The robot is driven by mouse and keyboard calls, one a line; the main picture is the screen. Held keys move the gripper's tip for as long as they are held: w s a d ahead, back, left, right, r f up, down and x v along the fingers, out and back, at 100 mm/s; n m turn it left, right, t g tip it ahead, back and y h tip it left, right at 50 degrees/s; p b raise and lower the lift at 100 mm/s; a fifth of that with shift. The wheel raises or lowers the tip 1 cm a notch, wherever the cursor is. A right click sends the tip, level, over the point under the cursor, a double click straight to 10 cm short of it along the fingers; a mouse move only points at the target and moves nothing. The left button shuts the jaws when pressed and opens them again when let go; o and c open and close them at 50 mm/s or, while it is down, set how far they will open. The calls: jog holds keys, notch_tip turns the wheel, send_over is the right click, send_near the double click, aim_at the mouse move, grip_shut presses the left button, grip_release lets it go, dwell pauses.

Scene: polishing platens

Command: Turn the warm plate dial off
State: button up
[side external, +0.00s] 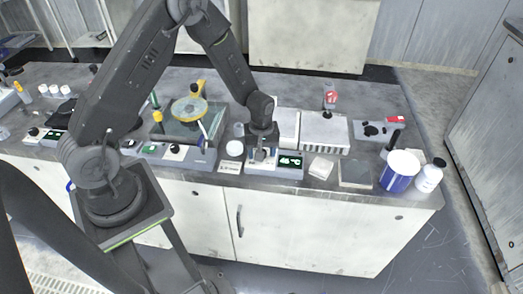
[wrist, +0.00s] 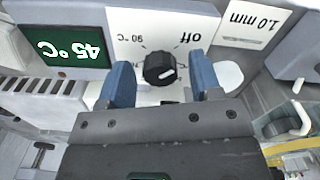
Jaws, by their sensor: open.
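The warm plate dial (wrist: 160,68) is a black round knob on a white panel in the wrist view. Its white pointer mark faces the lower right of the picture. The upside-down labels "off" (wrist: 188,38) and "90 °C" (wrist: 153,37) stand above it. A green display (wrist: 68,46) reads 45 °C; it also shows in the side view (side external: 290,161). My gripper (wrist: 161,76) is open, with one blue finger on each side of the dial. Gaps show between fingers and knob. In the side view my gripper (side external: 262,154) points down over the panel and hides the dial.
A "1.0 mm" label (wrist: 240,22) is beside the panel. In the side view, a white round thing (side external: 234,148) stands left of my gripper and white blocks (side external: 321,167) to the right. A blue-and-white tub (side external: 399,172) and a white bottle (side external: 428,178) stand near the bench's right end.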

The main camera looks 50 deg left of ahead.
jog(key=shift+r, duration=0.1)
notch_tip(320, 180, up, 14)
jog(key=shift+f, duration=0.2)
dwell(0.3)
jog(key=s+d+r+m+t, duration=0.1)
jog(key=s+d+r+m, duration=0.15)
jog(key=r, duration=0.35)
jog(key=s+d+r+m+t, duration=0.1)
jog(key=s+r+m, duration=0.25)
jog(key=r, duration=0.25)
jog(key=s+d+r+m+t, duration=0.1)
jog(key=s+r+m, duration=0.2)
jog(key=s, duration=0.4)
jog(key=s+d+r+m+t, duration=0.2)
jog(key=s+r+m, duration=0.1)
jog(key=s, duration=0.4)
jog(key=shift+t, duration=0.3)
jog(key=shift+d+r, duration=0.1)
